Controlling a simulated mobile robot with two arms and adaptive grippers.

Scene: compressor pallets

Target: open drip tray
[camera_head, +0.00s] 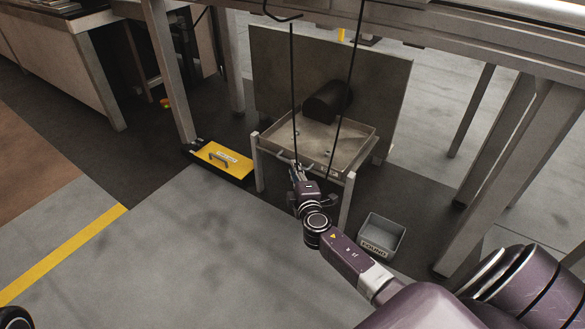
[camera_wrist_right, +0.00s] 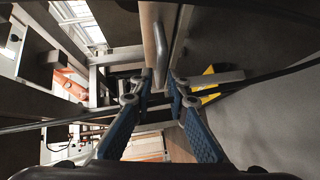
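A shallow grey metal tray (camera_head: 351,151) sits in a waist-high metal frame; I take it as the drip tray. My left gripper is not in view.
A yellow-topped box (camera_head: 224,160) with a handle lies on the floor left of the frame. A grey labelled bin (camera_head: 382,238) stands at its right. Two black cords (camera_head: 293,90) hang before the tray. Steel posts (camera_head: 168,70) flank the frame; the floor in front is clear.

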